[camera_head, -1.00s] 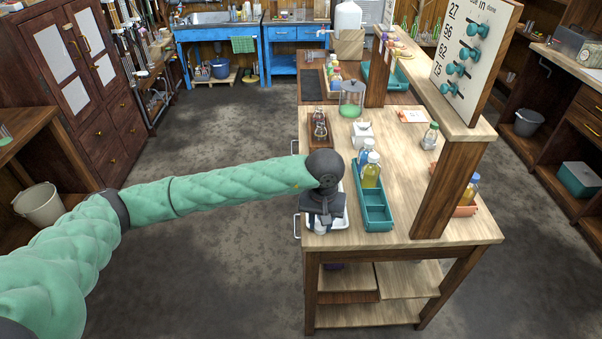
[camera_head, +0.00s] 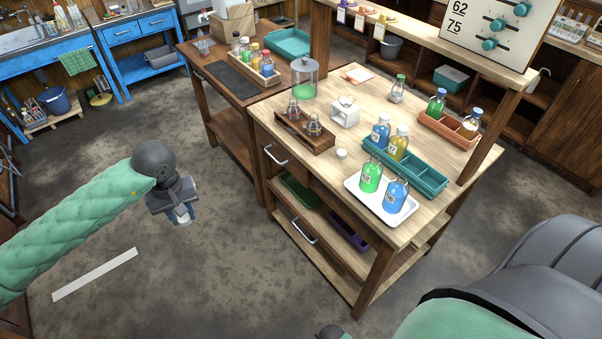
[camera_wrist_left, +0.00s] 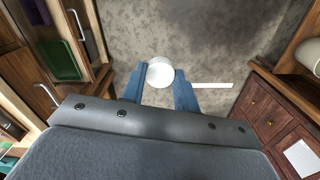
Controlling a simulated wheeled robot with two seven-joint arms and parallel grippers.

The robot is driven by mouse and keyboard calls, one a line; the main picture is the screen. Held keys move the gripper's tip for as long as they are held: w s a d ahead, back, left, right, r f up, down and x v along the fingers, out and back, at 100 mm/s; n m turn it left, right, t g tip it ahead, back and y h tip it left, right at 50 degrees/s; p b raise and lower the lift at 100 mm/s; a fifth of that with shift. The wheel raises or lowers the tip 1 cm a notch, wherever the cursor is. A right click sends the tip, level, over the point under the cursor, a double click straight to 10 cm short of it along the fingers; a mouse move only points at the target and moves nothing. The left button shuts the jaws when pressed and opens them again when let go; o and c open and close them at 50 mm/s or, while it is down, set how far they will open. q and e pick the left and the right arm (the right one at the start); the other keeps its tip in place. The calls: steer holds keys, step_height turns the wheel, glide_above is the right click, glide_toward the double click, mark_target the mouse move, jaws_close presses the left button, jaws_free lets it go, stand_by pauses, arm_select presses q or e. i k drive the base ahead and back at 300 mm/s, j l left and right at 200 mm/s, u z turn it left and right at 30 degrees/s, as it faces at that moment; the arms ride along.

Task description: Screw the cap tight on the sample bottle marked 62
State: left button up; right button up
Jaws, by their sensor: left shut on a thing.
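My left gripper (camera_head: 182,212) hangs over open floor, left of the workbench. In the left wrist view its blue fingers (camera_wrist_left: 160,88) are shut on a round white cap (camera_wrist_left: 160,73). A green bottle (camera_head: 371,178) and a blue bottle (camera_head: 396,196) stand upright on a white tray (camera_head: 352,184) at the bench's near side. Another blue bottle (camera_head: 380,134) and a yellow bottle (camera_head: 398,146) stand in a teal rack (camera_head: 430,178) behind them. Bottle labels are too small to read surely, so I cannot tell which is marked 62. My right gripper is out of view.
A small white round piece (camera_head: 341,154) lies on the bench beside a wooden block with flasks (camera_head: 304,132). An orange rack (camera_head: 450,131) holds more bottles at the back right. A glass jar (camera_head: 304,80) stands at the far end.

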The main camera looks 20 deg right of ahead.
mark_target(372, 168)
steer(key=i+j, duration=0.1)
steer(key=j, duration=0.2)
steer(key=i+j, duration=0.1)
steer(key=j, duration=0.25)
steer(key=i+j, duration=0.1)
steer(key=j, duration=0.2)
steer(key=i+j, duration=0.1)
steer(key=j, duration=0.25)
steer(key=z, duration=1.95)
